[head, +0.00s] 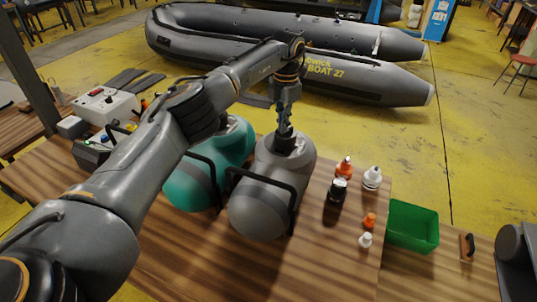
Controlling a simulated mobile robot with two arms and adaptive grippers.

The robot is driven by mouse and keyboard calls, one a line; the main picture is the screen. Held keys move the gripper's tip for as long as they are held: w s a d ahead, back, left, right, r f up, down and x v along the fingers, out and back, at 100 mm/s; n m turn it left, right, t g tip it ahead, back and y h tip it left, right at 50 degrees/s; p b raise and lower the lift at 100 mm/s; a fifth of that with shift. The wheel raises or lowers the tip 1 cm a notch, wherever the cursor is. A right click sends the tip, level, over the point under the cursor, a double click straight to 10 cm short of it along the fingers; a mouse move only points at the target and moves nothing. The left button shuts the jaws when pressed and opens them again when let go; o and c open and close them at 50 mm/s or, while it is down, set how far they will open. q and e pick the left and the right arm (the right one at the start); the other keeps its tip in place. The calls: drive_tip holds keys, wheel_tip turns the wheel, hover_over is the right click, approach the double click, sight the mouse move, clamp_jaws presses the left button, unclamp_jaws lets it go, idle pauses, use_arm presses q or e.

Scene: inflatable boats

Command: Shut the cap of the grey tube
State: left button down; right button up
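The grey tube (258,207) lies on the wooden table in the middle of the head view, with a black strap or handle over it. A pale valve patch shows on its upper end. My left gripper (284,132) points down at that end, right over the valve. Its fingers look close together, but I cannot tell whether they are open or shut, or whether they touch. The cap is hidden or too small to make out beneath the fingers.
A teal tube (188,193) lies left of the grey one, partly behind my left arm. Orange, white and black bottles (337,191) stand to the right, near a green bin (413,228). A control box (105,104) sits at left. A grey inflatable boat (360,78) lies beyond.

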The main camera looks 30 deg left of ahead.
use_arm(q)
drive_tip(key=shift+w+d+r+p, duration=0.1)
drive_tip(key=shift+w+r+p, duration=0.3)
drive_tip(key=shift+r+p, duration=0.2)
drive_tip(key=shift+w+r+p, duration=0.4)
drive_tip(key=shift+r+p, duration=0.05)
drive_tip(key=shift+r, duration=0.2)
drive_tip(key=shift+w+d+r+p, duration=0.1)
drive_tip(key=shift+w+r+p, duration=0.3)
drive_tip(key=shift+w+p, duration=0.2)
drive_tip(key=shift+r+p, duration=0.35)
drive_tip(key=shift+r, duration=0.05)
drive_tip(key=shift+s+r+p, duration=0.25)
drive_tip(key=shift+r+p, duration=0.05)
drive_tip(key=shift+r, duration=0.2)
drive_tip(key=shift+s+r+p, duration=0.2)
drive_tip(key=shift+r+p, duration=0.1)
drive_tip(key=shift+r, duration=0.15)
drive_tip(key=shift+s+r, duration=0.15)
drive_tip(key=shift+r, duration=0.05)
drive_tip(key=shift+f, duration=0.15)
drive_tip(key=shift+w+f, duration=0.1)
drive_tip(key=shift+w, duration=0.1)
drive_tip(key=shift+s, duration=0.2)
